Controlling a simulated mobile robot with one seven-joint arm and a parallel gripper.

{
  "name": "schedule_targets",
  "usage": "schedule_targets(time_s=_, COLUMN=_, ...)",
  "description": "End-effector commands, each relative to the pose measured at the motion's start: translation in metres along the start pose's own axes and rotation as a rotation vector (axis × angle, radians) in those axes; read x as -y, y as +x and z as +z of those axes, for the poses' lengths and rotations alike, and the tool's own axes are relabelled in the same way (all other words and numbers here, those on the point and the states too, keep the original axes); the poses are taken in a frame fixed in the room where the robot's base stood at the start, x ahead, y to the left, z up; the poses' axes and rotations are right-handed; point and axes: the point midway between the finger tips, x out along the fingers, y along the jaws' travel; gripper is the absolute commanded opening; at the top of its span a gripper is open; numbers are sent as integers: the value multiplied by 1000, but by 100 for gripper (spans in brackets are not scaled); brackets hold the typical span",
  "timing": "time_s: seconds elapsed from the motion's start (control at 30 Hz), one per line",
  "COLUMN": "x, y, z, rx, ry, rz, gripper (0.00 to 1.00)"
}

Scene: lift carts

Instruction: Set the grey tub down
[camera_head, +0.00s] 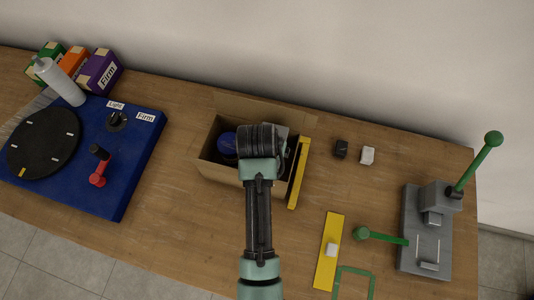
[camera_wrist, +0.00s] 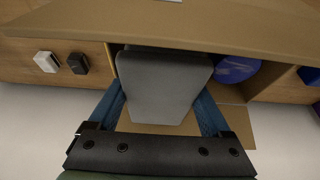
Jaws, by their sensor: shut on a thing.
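My gripper (camera_wrist: 161,98) is shut on the grey tub (camera_wrist: 163,78), with one blue finger on each side of it in the wrist view. The tub is within the opening of the cardboard box (camera_head: 217,172), beside a round blue thing (camera_wrist: 236,68). The box wall also shows in the wrist view (camera_wrist: 200,32). I cannot tell whether the tub touches the box floor. In the head view my arm comes down over the box and hides the fingers and most of the tub.
The round blue thing (camera_head: 228,144) fills the box's left side. A yellow strip (camera_head: 298,174) lies along its right side. Black (camera_head: 341,149) and white (camera_head: 367,155) blocks and a grey lever fixture (camera_head: 425,230) are to the right. A blue turntable board (camera_head: 120,180) is left.

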Motion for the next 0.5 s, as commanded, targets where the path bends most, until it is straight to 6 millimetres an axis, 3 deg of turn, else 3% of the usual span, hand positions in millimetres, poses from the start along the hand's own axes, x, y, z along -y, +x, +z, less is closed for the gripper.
schedule_targets(time_s=0.3, x=0, y=36, z=15, rx=0, ry=0, rz=0, gripper=5)
schedule_targets(time_s=0.5, x=0, y=41, z=16, rx=-3, ry=0, rz=0, gripper=5)
